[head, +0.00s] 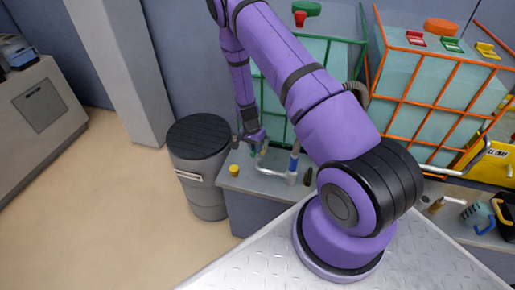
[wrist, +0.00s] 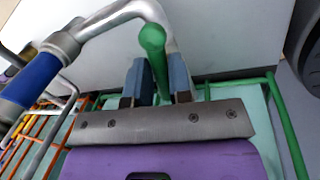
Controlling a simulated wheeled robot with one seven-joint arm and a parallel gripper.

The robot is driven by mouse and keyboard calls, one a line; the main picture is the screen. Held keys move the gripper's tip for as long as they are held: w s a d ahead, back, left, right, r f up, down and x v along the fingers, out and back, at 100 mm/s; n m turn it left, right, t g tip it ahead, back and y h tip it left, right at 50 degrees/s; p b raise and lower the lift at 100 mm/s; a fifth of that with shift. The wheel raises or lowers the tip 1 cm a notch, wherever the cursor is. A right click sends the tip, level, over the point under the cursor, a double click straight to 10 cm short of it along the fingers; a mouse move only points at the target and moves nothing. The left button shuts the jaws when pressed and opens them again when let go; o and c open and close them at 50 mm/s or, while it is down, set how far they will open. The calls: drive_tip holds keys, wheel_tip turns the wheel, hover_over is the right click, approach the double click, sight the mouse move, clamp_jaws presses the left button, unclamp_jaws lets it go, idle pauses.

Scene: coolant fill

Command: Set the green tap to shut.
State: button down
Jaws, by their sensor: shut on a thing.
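The green tap shows in the wrist view as a green lever (wrist: 153,40) with a rounded end, beside a bent silver pipe (wrist: 112,14). My gripper (wrist: 158,75) has its two blue-grey fingers on either side of the lever, shut on it. In the head view my gripper (head: 252,140) is low over the counter, next to the silver pipe (head: 268,166) in front of the green-caged tank (head: 326,62). The tap is small there and mostly hidden by my gripper. I cannot tell the tap's setting.
A blue sleeve (wrist: 30,80) sits on the pipework, close to my gripper's left. A yellow cap (head: 234,170) is on the counter (head: 258,184). A grey lidded bin (head: 202,180) stands left of it. An orange-caged tank (head: 440,95) is at right. The floor (head: 90,200) at left is clear.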

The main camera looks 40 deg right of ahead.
drive_tip(key=shift+w+d+m+t+y, duration=0.1)
drive_tip(key=shift+w+d+m+y, duration=0.55)
drive_tip(key=shift+m, duration=1.85)
drive_tip(key=shift+w+a+m+t+y, duration=0.15)
drive_tip(key=shift+w+m, duration=0.9)
drive_tip(key=shift+m, duration=1.45)
drive_tip(key=shift+w+d+m+t+y, duration=0.1)
drive_tip(key=shift+w+d+m+y, duration=0.55)
drive_tip(key=shift+m, duration=1.85)
drive_tip(key=shift+w+a, duration=0.2)
drive_tip(key=shift+a, duration=0.05)
drive_tip(key=c, duration=1)
unclamp_jaws()
drive_tip(key=shift+c, duration=0.2)
drive_tip(key=shift+r, duration=0.1)
drive_tip(key=v, duration=1)
drive_tip(key=shift+r, duration=0.35)
drive_tip(key=shift+w, duration=0.1)
